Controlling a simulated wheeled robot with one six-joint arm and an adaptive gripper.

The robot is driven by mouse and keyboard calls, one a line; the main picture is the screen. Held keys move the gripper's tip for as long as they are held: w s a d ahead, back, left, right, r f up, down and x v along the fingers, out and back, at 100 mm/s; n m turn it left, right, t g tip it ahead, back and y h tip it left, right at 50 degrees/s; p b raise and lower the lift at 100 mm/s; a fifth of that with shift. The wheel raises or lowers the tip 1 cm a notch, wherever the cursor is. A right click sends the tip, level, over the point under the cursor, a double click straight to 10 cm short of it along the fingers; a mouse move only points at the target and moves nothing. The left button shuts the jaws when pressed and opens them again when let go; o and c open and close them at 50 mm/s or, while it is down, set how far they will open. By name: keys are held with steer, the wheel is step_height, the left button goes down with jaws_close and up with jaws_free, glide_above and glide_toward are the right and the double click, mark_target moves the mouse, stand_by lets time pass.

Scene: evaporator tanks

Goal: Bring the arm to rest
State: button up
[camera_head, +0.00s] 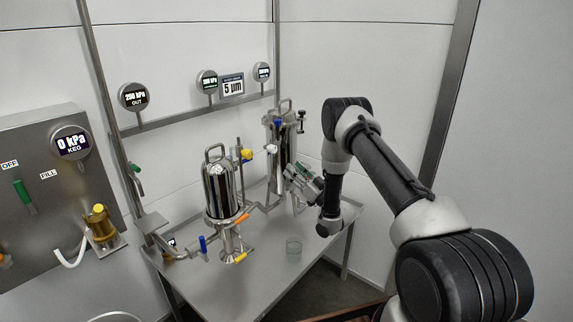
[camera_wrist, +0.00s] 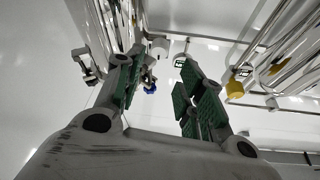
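My gripper (camera_head: 303,184) is at the end of my bent arm, over the right part of the metal table (camera_head: 262,262), close to the rear steel filter housing (camera_head: 283,142). In the wrist view my gripper (camera_wrist: 158,92) has its green-padded fingers spread apart, with nothing held between them. Beyond the fingers a blue knob (camera_wrist: 149,89) and a round white-faced part show. In the head view I cannot tell whether the gripper touches the rear housing.
A front steel housing (camera_head: 221,190) with blue, orange and yellow valve handles stands left on the table. Gauges (camera_head: 133,97) hang on a rail behind. A control panel (camera_head: 45,190) is at left.

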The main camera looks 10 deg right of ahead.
steer(key=shift+s+d+f, duration=0.2)
steer(key=shift+s+d, duration=0.05)
steer(key=shift+s, duration=0.2)
